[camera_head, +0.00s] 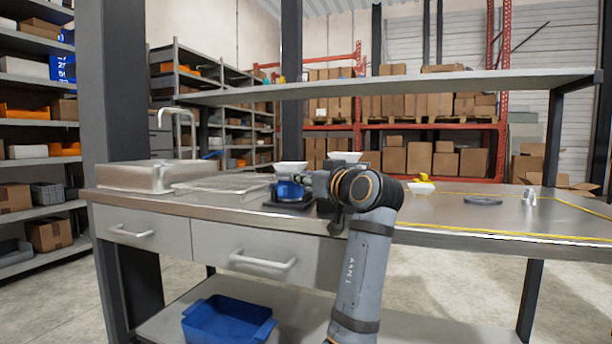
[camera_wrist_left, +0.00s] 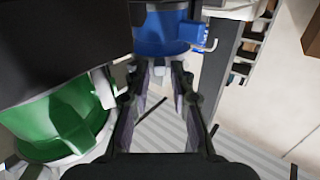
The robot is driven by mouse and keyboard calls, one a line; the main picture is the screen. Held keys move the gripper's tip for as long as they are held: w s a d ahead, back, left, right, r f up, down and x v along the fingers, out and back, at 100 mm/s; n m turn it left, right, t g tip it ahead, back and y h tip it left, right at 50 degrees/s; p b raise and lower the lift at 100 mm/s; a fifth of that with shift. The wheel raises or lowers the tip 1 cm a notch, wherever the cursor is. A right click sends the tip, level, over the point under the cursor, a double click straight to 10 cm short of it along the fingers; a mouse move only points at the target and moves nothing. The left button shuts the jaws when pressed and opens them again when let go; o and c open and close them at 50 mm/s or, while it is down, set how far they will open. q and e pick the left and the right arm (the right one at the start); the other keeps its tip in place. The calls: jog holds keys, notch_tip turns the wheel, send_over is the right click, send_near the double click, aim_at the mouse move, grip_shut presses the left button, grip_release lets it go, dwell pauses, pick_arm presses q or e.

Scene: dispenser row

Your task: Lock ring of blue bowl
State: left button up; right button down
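The blue bowl (camera_head: 289,190) sits low in a dark-based dispenser on the counter in the head view. In the left wrist view the blue bowl (camera_wrist_left: 160,32) is at the top centre, with a blue tab (camera_wrist_left: 198,38) on its right side. I cannot make out a separate lock ring. My left gripper (camera_head: 310,182) is just right of the blue bowl in the head view, small and partly hidden by my arm. In the wrist view its fingers (camera_wrist_left: 165,75) are apart, pointing at the blue bowl, with no object clearly between them. My right gripper is not in view.
A green bowl (camera_wrist_left: 62,122) is close on the left in the wrist view. White funnel tops (camera_head: 290,167) stand above the dispenser row. A sink (camera_head: 150,176) and wire rack (camera_head: 225,184) lie left. A grey disc (camera_head: 482,200) lies on the clearer right counter.

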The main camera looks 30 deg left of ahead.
pick_arm(q)
jog(key=shift+c, duration=0.2)
grip_shut()
